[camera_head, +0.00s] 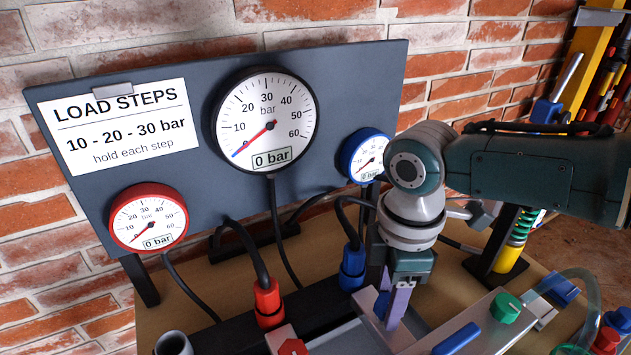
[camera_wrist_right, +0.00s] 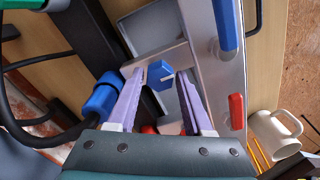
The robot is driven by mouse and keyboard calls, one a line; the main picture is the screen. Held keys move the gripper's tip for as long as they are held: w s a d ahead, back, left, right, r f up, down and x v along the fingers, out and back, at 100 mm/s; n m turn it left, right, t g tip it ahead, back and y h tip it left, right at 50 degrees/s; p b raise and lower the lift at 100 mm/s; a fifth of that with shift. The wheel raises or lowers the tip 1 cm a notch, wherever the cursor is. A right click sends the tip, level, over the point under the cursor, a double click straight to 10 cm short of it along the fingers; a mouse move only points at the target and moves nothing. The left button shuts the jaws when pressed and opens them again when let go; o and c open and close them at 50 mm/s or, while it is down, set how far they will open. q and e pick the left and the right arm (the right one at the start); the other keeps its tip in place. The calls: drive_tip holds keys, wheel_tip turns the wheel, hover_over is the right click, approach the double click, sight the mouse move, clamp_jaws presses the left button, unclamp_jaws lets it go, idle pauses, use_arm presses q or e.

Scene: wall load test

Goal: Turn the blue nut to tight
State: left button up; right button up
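The blue nut (camera_wrist_right: 159,75) shows in the right wrist view between the lavender fingertips of my right gripper (camera_wrist_right: 161,78). The fingers stand apart on either side of it, with small gaps visible, so I see no firm grip. In the head view the right gripper (camera_head: 392,300) points down at the bench, right of a blue hose fitting (camera_head: 352,268). A bit of blue (camera_head: 381,304) beside its fingers appears to be the nut, mostly hidden. The blue-rimmed gauge (camera_head: 367,157) reads about 0 bar. My left gripper is not in view.
A dark panel (camera_head: 330,75) with a large gauge (camera_head: 264,119) and red gauge (camera_head: 149,217) stands behind. A red hose fitting (camera_head: 268,302), a green knob (camera_head: 506,306) and a blue handle (camera_head: 456,338) are nearby.

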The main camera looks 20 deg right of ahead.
drive_tip(key=o, duration=0.3)
drive_tip(key=shift+o, duration=0.2)
wheel_tip(320, 180, up, 10)
drive_tip(key=p, duration=0.2)
drive_tip(key=shift+w, duration=0.1)
idle(0.3)
